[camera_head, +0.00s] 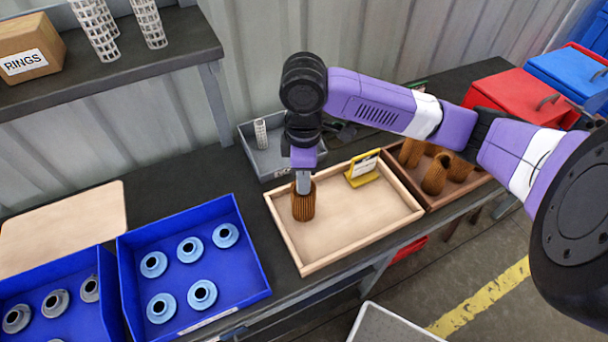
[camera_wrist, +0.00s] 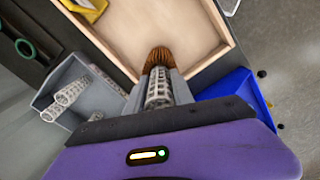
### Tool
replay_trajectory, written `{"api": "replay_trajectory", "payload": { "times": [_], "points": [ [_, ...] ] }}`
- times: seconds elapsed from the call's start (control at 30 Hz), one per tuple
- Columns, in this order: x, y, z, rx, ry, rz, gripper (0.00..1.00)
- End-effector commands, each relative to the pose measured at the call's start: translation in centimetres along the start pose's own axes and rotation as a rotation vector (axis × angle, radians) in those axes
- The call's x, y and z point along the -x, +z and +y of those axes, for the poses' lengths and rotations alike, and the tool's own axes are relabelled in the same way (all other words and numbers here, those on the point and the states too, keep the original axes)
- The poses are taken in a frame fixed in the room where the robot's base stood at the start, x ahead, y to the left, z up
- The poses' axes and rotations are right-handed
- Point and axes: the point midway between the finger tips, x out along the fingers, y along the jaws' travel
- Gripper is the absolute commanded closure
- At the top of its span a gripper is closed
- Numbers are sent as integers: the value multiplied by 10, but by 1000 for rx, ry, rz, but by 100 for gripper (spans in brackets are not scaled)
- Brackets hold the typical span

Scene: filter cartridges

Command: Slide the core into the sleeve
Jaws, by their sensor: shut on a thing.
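My gripper (camera_head: 303,184) points down over the left part of the wooden tray. It is shut on the core (camera_wrist: 159,88), a pale grey perforated tube, which shows between the fingers in the wrist view. The sleeve (camera_head: 303,206), a brown pleated cylinder, stands upright in the tray right under the fingers. It also shows just beyond the core in the wrist view (camera_wrist: 160,56). The core is in line with the sleeve, and its far end meets the sleeve's top. I cannot tell how far it is inside. The fingers hide the core in the head view.
The wooden tray (camera_head: 345,247) also holds a yellow stand (camera_head: 362,170). A grey bin (camera_head: 262,160) with cores is behind it. A brown bin (camera_head: 440,202) with more sleeves is at right. A blue bin (camera_head: 215,288) with several light blue caps is at left. The tray's middle is clear.

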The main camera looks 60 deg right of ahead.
Motion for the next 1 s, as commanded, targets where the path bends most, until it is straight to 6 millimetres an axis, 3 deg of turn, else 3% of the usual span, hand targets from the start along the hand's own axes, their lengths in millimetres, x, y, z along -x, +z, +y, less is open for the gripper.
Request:
{"api": "replay_trajectory", "payload": {
  "times": [0.8, 0.83, 0.93, 1.0],
  "points": [
    [-12, 0, 0, 0, -1, 0, 100],
    [-11, 0, 0, 0, -1, 0, 65],
    [-11, 0, 0, 0, -1, 0, 46],
    [-11, 0, 0, 0, -1, 0, 46]
  ]
}}
